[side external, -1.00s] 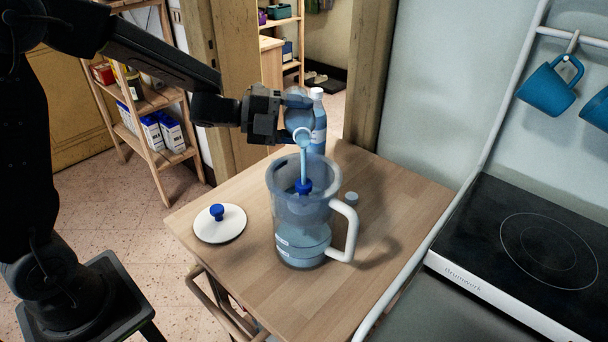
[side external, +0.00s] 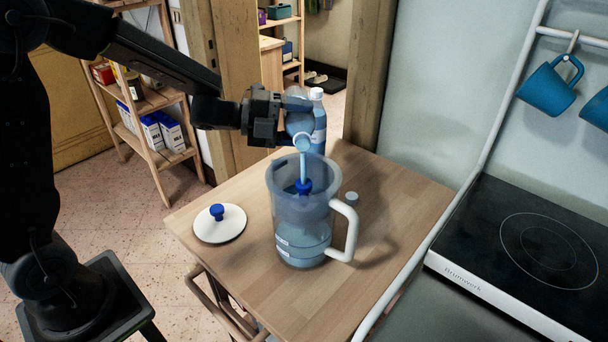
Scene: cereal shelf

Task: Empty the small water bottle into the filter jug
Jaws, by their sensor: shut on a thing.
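My gripper (side external: 284,118) is shut on the small water bottle (side external: 299,121), which is tilted with its mouth down toward the camera. A pale blue stream of water (side external: 303,168) runs from its mouth into the open top of the filter jug (side external: 297,216). The jug stands upright on the wooden table, with a white handle on its right side and a blue knob inside. Water shows in its lower part. The bottle is above the jug and apart from its rim. The gripper partly hides the bottle.
A white lid with a blue knob (side external: 219,224) lies left of the jug. A taller blue bottle (side external: 318,122) with a white cap stands behind. A small grey cap (side external: 351,198) lies right of the jug. A black hob (side external: 530,238) is at the right.

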